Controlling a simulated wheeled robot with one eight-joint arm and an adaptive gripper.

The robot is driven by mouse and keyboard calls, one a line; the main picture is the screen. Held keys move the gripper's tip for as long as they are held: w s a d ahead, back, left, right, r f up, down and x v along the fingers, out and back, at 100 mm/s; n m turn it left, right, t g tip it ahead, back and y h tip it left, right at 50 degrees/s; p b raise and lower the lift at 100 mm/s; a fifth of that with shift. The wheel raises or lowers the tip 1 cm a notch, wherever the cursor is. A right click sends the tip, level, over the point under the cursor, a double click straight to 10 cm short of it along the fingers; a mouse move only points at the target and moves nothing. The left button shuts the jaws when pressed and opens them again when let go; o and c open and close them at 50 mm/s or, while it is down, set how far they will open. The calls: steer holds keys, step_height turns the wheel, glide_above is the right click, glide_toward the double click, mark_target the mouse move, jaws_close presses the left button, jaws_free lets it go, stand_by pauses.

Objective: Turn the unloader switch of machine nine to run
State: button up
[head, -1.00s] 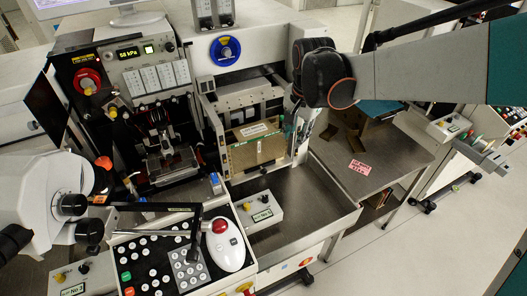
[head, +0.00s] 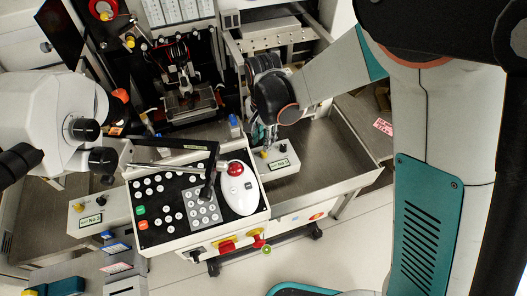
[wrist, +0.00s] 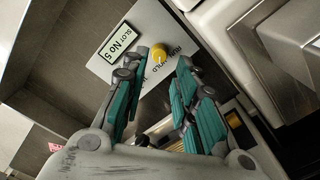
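A pale switch box (head: 284,178) sits on the metal tray right of the keypad console. Its label reads "SLOT No 5" in the wrist view; I see no number nine. A yellow knob (wrist: 159,53) stands on the box, with partly legible lettering like "HOLD" beside it. The knob's exact pointing is hard to read. My gripper (wrist: 163,60) is open, with its teal-padded fingers on either side of the knob in the picture; contact is not visible. In the head view my gripper (head: 268,138) is just above the box, near the knob.
Another switch box (head: 88,217) marked No 3 stands further left. A microscope (head: 60,110) is at the left. The metal tray (head: 325,160) is free to the right.

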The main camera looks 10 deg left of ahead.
mark_target(264, 154)
step_height(264, 154, down, 6)
steer(key=shift+f+b, duration=0.1)
steer(key=shift+b, duration=0.8)
jaws_close()
